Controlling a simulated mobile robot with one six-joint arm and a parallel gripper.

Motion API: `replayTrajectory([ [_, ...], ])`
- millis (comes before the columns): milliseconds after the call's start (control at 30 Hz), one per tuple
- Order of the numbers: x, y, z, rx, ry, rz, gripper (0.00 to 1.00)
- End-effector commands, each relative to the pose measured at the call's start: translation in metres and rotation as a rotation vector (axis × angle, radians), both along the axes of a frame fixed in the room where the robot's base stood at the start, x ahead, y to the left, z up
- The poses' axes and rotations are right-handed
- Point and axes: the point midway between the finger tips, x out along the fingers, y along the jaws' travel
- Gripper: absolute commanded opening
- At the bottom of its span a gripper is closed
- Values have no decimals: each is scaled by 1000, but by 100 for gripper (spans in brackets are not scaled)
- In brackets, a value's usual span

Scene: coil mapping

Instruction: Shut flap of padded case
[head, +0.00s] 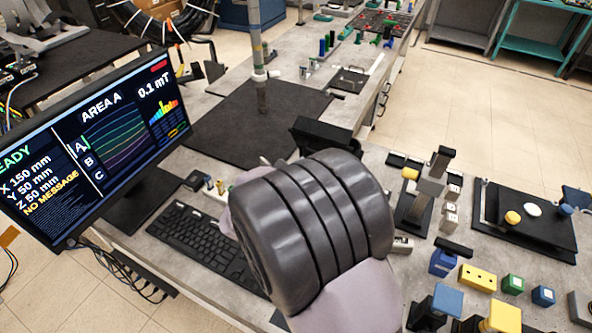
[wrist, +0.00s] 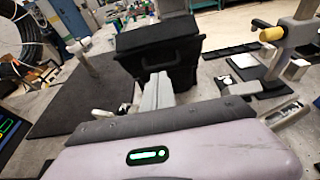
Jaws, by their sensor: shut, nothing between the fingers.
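The padded case (wrist: 180,77) is black and stands just beyond my gripper in the wrist view, with a handle on its near face. Its black flap (wrist: 155,32) is at the top, slanted and jutting past the body on the left; I cannot tell how wide the gap beneath it is. My gripper (wrist: 161,82) is shut and empty, its grey fingers pointing at the lower near face of the case; contact is unclear. In the head view, only the upper part of the case (head: 328,137) shows behind my arm, which hides my gripper.
A monitor (head: 100,140) and a keyboard (head: 205,243) are on the left of the bench. The mat's near area is bare.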

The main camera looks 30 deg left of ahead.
Motion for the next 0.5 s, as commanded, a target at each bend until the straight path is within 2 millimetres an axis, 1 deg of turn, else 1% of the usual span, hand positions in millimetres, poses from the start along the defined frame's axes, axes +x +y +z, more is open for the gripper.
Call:
replayTrajectory([
  [33,11,0,-6,0,0,-2,0],
  [133,31,2,-12,-1,0,-2,0],
  [233,47,5,-3,2,-1,-3,0],
  [400,63,7,7,1,-1,-1,0],
  [500,66,7,9,1,0,-1,0],
])
